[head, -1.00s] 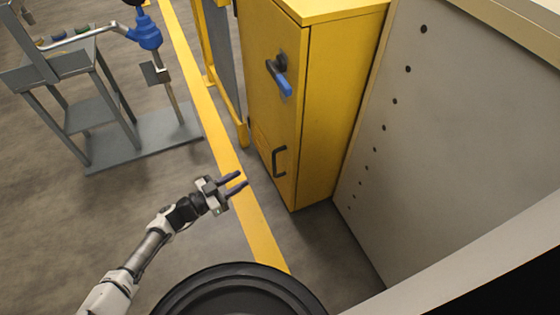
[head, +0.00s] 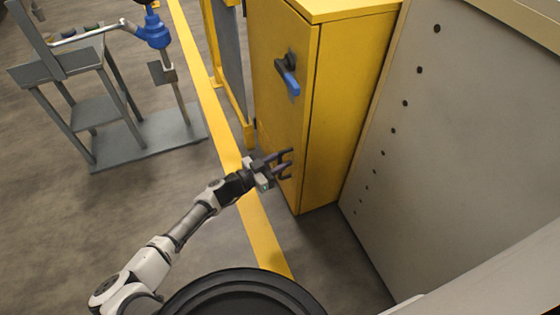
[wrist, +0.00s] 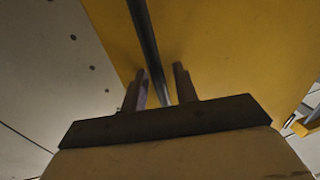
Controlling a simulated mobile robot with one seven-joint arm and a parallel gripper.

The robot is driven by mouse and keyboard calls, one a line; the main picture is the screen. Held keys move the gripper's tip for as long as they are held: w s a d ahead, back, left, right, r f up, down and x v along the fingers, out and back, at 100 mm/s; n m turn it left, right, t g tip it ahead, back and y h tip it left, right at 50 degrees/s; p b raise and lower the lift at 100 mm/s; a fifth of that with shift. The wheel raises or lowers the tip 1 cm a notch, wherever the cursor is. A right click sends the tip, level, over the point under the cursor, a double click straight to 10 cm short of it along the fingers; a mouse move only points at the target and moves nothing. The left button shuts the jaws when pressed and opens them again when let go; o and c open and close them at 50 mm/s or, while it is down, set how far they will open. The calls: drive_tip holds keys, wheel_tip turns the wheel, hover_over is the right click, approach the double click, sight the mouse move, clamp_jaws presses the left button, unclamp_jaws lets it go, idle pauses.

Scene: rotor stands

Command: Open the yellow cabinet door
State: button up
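The yellow cabinet (head: 335,110) stands right of centre in the head view, and its door (head: 278,118) looks shut. A blue-handled latch (head: 288,78) is on the upper part of the door. My gripper (head: 284,163) is at the lower part of the door, open, with its fingers pointing at it. In the wrist view, the dark bar of the lower door handle (wrist: 147,45) runs down between the two open fingers (wrist: 155,85). The fingers appear to stand on either side of the bar. In the head view my gripper mostly hides this handle.
A grey perforated panel (head: 425,130) stands close to the right of the cabinet. A grey stand with a blue part (head: 153,32) is at the upper left. A yellow floor line (head: 222,130) runs past the door. The floor left of the line is open in front.

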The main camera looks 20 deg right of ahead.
clamp_jaws()
idle(0.5)
